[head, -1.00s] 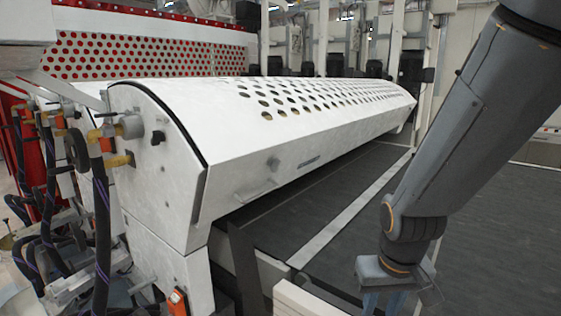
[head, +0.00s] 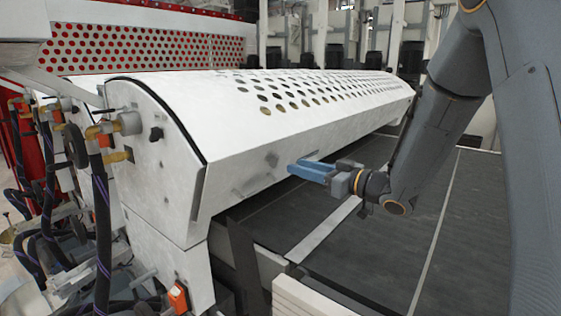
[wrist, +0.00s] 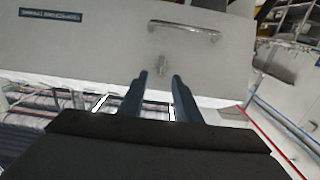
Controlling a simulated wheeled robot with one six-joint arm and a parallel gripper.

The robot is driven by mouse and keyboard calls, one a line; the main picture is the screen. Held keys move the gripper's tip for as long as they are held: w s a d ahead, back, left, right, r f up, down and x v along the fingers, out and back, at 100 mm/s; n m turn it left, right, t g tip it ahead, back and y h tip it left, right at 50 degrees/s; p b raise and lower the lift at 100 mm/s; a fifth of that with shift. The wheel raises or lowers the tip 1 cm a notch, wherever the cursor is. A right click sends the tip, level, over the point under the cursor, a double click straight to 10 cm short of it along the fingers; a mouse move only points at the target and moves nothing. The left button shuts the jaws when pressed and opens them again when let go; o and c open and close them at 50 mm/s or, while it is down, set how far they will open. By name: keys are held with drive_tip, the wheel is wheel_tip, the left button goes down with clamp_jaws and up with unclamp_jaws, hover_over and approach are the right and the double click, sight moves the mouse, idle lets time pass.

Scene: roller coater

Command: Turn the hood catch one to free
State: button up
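The hood (head: 165,180) is a long white perforated cover, seen at the left and centre of the head view. A small grey catch (head: 271,158) sits on its sloping front face. In the wrist view, which looks upside down, the catch (wrist: 162,66) stands just beyond and between my fingertips. My gripper (head: 294,168) has blue fingers that point left at the hood front, just right of the catch. In the wrist view my gripper (wrist: 160,76) is open, with an empty gap between the fingers. I cannot tell whether it touches the catch; it appears apart.
A bar handle (wrist: 185,30) and a dark label (wrist: 53,17) are on the same face near the catch. A dark conveyor bed (head: 390,240) lies below the hood. Hoses and fittings (head: 95,190) crowd the hood's left end.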

sight(278, 160)
drive_tip(key=shift+p+x, duration=1.3)
drive_tip(key=shift+x, duration=2.55)
drive_tip(key=shift+r, duration=0.1)
clamp_jaws()
